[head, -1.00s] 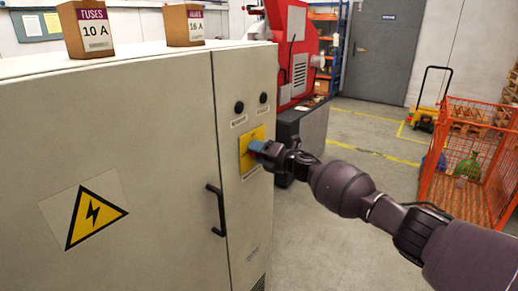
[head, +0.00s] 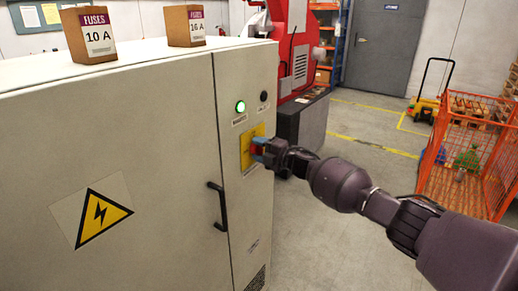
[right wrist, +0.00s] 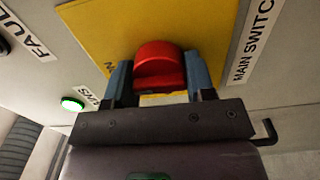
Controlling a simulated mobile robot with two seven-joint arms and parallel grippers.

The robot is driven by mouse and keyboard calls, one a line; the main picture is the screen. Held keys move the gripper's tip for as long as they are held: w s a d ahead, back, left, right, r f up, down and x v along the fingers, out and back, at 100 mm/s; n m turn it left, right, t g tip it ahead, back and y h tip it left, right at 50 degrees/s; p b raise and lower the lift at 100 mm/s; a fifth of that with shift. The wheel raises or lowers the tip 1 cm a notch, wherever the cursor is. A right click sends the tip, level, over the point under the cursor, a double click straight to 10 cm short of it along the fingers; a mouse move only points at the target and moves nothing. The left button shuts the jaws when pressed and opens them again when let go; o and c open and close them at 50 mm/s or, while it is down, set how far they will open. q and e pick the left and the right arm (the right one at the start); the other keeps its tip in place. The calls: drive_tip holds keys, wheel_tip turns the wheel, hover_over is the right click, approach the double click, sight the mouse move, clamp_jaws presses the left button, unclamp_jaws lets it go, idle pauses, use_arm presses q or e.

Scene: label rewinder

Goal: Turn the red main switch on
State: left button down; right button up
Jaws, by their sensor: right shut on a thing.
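The red main switch (right wrist: 160,65) is a round red knob on a yellow plate (right wrist: 110,25) on the cabinet front. In the head view the yellow plate (head: 246,152) sits on the narrow right panel, and a bit of the red switch (head: 256,149) shows between the fingers. My right gripper (right wrist: 160,82) is shut on the knob, with a blue finger on each side; in the head view the right gripper (head: 258,149) reaches the plate from the right. The lamp (head: 240,106) above the plate glows green, also in the right wrist view (right wrist: 72,104). My left gripper is not in view.
A black door handle (head: 217,205) sticks out left of the switch. A dark lamp (head: 264,97) is beside the green one. Two fuse boxes (head: 90,35) (head: 184,26) stand on the cabinet top. An orange mesh cage (head: 470,150) stands on the floor at right.

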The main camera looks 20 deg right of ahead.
drive_tip(key=o, duration=0.9)
drive_tip(key=shift+s+d, duration=0.1)
drive_tip(key=v, duration=1)
drive_tip(key=shift+s+d+b, duration=0.2)
drive_tip(key=shift+s+b, duration=0.05)
drive_tip(key=shift+b, duration=0.05)
